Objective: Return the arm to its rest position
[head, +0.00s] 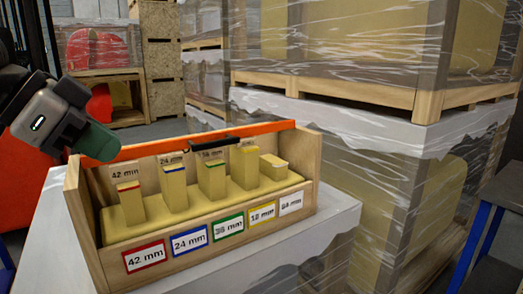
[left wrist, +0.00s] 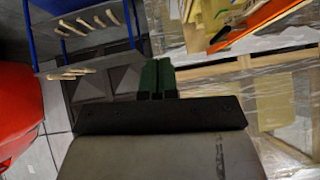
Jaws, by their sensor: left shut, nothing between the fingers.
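My left gripper (head: 95,138) shows at the left of the head view, above and just left of the wooden box. Its green fingers are shut with nothing between them; they also show in the left wrist view (left wrist: 157,80). The gripper looks apart from the wooden box (head: 190,248). The box holds several yellow blocks standing in a row, with labels from 42 mm at the left to a partly readable one at the right. An orange bar (head: 190,143) runs along its back edge with a black piece on it. My right gripper is not in view.
The box stands on a white-covered surface (head: 335,215). Wrapped pallet crates (head: 390,130) fill the right and back. A blue-legged rack (head: 490,225) stands at the far right; a blue-framed rack with wooden handles (left wrist: 85,40) shows in the wrist view. A red object (left wrist: 18,85) is at its left.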

